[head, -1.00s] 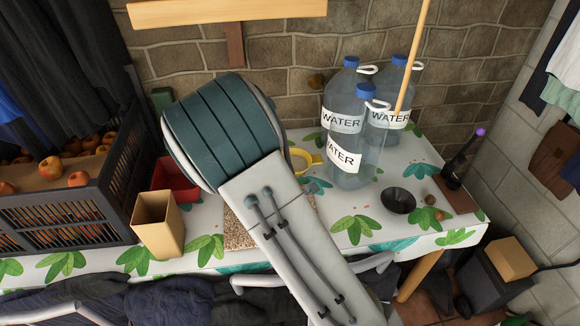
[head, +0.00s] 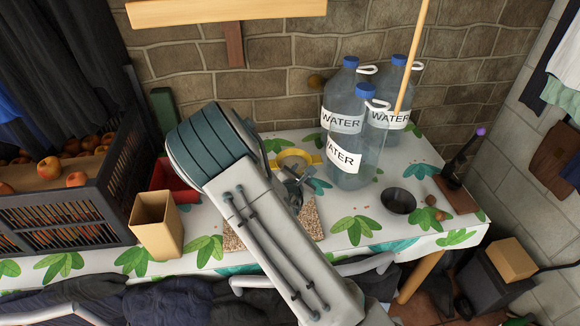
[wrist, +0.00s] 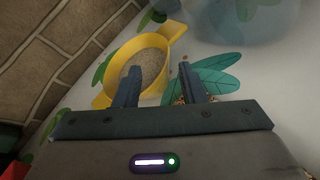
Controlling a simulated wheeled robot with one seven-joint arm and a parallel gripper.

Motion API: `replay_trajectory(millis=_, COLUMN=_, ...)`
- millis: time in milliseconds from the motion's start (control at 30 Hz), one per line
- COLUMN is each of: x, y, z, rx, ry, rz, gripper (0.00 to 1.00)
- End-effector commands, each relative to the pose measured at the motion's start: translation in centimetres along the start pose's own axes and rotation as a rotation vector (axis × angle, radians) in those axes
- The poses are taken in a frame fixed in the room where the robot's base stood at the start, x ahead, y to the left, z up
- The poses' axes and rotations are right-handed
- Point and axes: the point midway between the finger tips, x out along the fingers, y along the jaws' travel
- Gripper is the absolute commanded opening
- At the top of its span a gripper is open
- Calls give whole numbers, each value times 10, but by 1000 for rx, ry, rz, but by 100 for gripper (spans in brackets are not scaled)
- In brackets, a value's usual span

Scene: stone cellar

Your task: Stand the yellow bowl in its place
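The yellow bowl (head: 283,154) stands upright on the leaf-patterned cloth, near the wall and left of the water bottles. In the wrist view the bowl (wrist: 166,58) shows two side lugs and a greyish-brown inside. My gripper (wrist: 158,70) is open and points at it. The left finger overlaps the bowl's near right part, and the right finger is over the cloth beside it. Whether a finger touches the bowl I cannot tell. In the head view my arm covers part of the table in front of it. A speckled mat (head: 232,242) lies partly under my arm; no marked place for the bowl is clear.
Several water bottles (head: 345,160) stand close at the right, with a wooden pole among them. A black bowl (head: 398,201) is farther right. A red box (head: 178,182), a tan container (head: 157,226) and a crate of fruit (head: 70,215) are left. The brick wall rises behind.

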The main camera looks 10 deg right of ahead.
Motion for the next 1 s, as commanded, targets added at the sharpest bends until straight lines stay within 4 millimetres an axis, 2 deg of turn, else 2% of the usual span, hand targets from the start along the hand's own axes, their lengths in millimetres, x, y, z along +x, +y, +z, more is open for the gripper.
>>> replay_trajectory(millis=400, x=45, y=-6, z=1, rx=1, ry=0, rz=-2, gripper=37)
replay_trajectory(millis=700, x=49, y=-6, z=0, rx=1, ry=0, rz=-1, gripper=37)
replay_trajectory(millis=833, x=49, y=-6, z=0, rx=1, ry=0, rz=-1, gripper=1)
replay_trajectory(millis=1000, x=49, y=-5, z=1, rx=2, ry=-2, rz=0, gripper=0)
